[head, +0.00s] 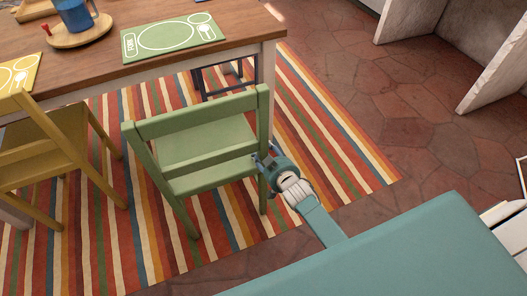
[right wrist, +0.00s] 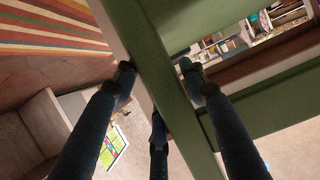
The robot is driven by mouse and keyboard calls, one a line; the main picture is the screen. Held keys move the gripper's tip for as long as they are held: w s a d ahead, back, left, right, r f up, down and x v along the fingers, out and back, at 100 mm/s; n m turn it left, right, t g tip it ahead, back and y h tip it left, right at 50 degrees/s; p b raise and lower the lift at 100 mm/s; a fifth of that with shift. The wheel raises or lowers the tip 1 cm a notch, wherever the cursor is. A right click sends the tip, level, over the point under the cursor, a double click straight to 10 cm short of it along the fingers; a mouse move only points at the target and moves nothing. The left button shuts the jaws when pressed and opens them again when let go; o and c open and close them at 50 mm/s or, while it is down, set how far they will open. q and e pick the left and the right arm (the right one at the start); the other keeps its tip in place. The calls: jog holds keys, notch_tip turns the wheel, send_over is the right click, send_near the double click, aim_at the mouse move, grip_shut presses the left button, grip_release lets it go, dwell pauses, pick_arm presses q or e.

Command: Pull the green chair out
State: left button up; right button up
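The green chair (head: 205,141) stands on the striped rug at the table's near side, its backrest toward me and its front part at the table edge. My right gripper (head: 265,166) is at the chair's right back post, below the top rail. In the right wrist view, the fingers of my right gripper (right wrist: 158,72) lie on both sides of the green post (right wrist: 172,75) and appear to touch it, closed around it. The exact finger contact is partly hidden. My left gripper is not in view.
A wooden table (head: 100,62) holds a green placemat (head: 167,38), a yellow placemat and a blue mug (head: 75,14). A yellow chair (head: 50,145) stands left of the green one. The striped rug (head: 115,235) and tiled floor (head: 400,130) are clear to the right.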

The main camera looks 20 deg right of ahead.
jog(key=shift+o, duration=0.7)
jog(key=shift+s, duration=0.25)
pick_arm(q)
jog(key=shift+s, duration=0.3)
pick_arm(e)
jog(key=v, duration=1.1)
jog(key=shift+s+r, duration=0.15)
jog(key=shift+s, duration=0.1)
